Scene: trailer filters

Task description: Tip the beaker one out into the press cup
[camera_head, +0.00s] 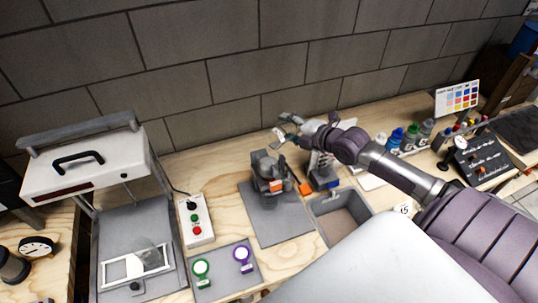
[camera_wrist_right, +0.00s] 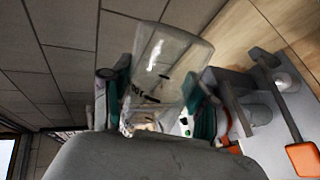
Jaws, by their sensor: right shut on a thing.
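My right gripper (camera_head: 287,131) is raised above the grey press (camera_head: 268,172) and is shut on a clear beaker. The beaker (camera_wrist_right: 168,62) shows in the wrist view between the green-padded fingers (camera_wrist_right: 160,110), with dark markings on its glass. It looks tilted there, and I see no clear contents in it. The press, with orange parts, stands on a grey mat below the gripper. In the wrist view grey cylindrical parts of the press (camera_wrist_right: 258,112) show at right, apart from the beaker. I cannot tell for certain which part is the press cup. My left gripper is out of view.
A white-topped machine (camera_head: 95,160) stands at left, next to a switch box (camera_head: 196,220). Green-ringed (camera_head: 201,267) and purple-ringed (camera_head: 243,254) items lie on a grey mat. A grey bin (camera_head: 340,215) is right of the press. Bottles (camera_head: 410,135) stand behind my right arm.

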